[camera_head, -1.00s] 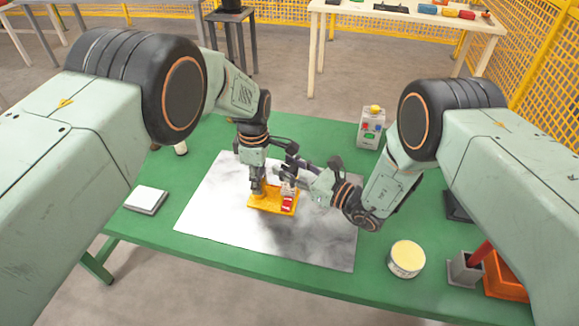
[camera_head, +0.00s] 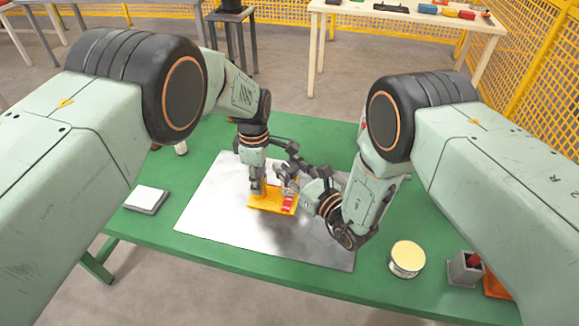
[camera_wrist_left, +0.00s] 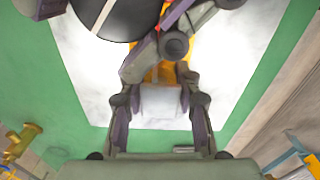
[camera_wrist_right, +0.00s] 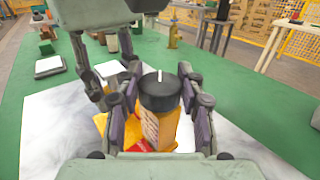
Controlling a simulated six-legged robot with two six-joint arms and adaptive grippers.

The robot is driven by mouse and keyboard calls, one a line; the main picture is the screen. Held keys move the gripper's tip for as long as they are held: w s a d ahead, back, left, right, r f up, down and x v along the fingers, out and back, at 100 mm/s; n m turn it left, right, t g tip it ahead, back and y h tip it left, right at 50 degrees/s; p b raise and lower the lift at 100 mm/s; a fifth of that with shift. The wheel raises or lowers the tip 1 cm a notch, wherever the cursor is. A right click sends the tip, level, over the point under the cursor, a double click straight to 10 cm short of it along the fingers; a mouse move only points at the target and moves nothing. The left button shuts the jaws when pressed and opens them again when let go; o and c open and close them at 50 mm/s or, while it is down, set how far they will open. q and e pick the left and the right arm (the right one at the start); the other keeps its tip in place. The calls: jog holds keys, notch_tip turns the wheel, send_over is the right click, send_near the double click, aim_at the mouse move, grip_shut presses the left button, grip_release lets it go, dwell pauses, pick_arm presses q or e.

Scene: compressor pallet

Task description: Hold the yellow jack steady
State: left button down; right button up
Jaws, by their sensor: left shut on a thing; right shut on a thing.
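The yellow jack (camera_head: 262,205) rests on a shiny metal sheet (camera_head: 215,225) on the green table. A red part shows at its right end. My left gripper (camera_head: 257,188) reaches down at its left end. In the left wrist view, its fingers (camera_wrist_left: 160,105) are shut on a pale grey part of the jack. My right gripper (camera_head: 287,184) comes in low from the right. In the right wrist view, its fingers (camera_wrist_right: 160,125) close around a labelled yellow body with a black, white-striped cap (camera_wrist_right: 160,90). The link between this body and the base is hidden.
A round tin (camera_head: 406,258) stands right of the sheet, with a grey holder (camera_head: 465,268) and an orange bin (camera_head: 496,284) farther right. A white pad (camera_head: 147,198) lies at left. The sheet's front part is clear.

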jog(key=o, duration=1.2)
jog(key=v, duration=1.2)
